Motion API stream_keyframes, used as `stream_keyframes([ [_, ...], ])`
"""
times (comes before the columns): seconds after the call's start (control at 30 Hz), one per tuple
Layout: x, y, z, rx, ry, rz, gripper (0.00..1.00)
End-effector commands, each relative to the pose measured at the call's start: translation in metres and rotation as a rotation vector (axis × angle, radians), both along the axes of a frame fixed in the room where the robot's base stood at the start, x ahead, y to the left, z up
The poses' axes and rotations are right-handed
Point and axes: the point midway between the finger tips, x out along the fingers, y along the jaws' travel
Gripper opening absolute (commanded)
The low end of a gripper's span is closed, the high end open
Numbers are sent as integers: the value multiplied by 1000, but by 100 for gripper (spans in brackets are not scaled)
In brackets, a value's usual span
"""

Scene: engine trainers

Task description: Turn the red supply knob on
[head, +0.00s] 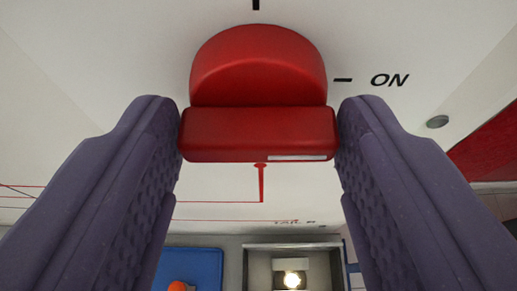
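The red supply knob (258,130) is at the upper middle of the head view, on a pale panel. Its raised grip bar lies level across the picture. A white stripe (297,157) runs along the right half of the bar's near face, toward the side with the black tick and "ON" label (389,80). Another black tick is above the knob at the top edge. My gripper (259,130) has its two purple fingers at the left and right ends of the bar, seemingly touching both. The fingers hide parts of the panel.
A thin red line with an arrow (261,185) is printed below the knob. A small grey round fitting (437,121) and a red area (490,143) are at right. A blue panel (205,264) and a lit recess (292,278) are at the bottom.

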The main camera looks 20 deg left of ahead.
Motion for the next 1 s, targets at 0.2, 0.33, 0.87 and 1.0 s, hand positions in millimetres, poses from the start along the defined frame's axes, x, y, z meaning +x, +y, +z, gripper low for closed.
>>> stream_keyframes([
  [0.2, 0, 0, 0, -1, 0, 0, 80],
  [0.33, 0, 0, 0, -1, 0, 0, 80],
  [0.87, -63, -24, 28, -1, 1, 0, 80],
  [1.0, -68, -25, 30, -1, 0, 0, 80],
])
